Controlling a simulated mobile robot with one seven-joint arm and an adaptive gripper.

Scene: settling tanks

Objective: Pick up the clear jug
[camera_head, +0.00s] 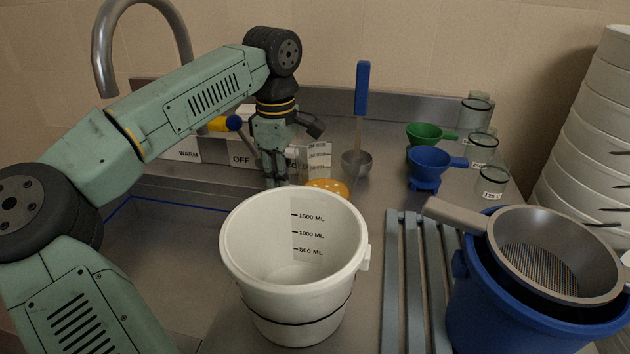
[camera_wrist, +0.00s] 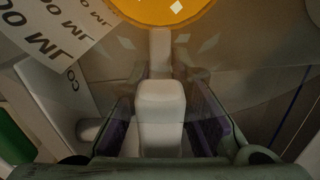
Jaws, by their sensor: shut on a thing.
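The clear jug (camera_head: 318,158) shows in the head view mainly by its pale panel of scale marks, behind the white bucket. Its see-through walls are hard to trace. In the wrist view its scale panel (camera_wrist: 60,30) is at the upper left, with the lettering upside down. My gripper (camera_head: 275,180) points down at the jug's left side. In the wrist view its dark fingers lie on both sides of a pale upright handle (camera_wrist: 160,112), and it is shut on it. The jug's base is hidden; I cannot tell whether it touches the counter.
A white bucket (camera_head: 240,262) stands in front of the gripper. An orange disc (camera_head: 328,187) lies close by. A ladle (camera_head: 358,160), green funnel (camera_head: 425,135), blue funnel (camera_head: 430,165) and glass jars (camera_head: 492,182) are to the right. A strainer (camera_head: 590,225) tops the blue bucket (camera_head: 480,320).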

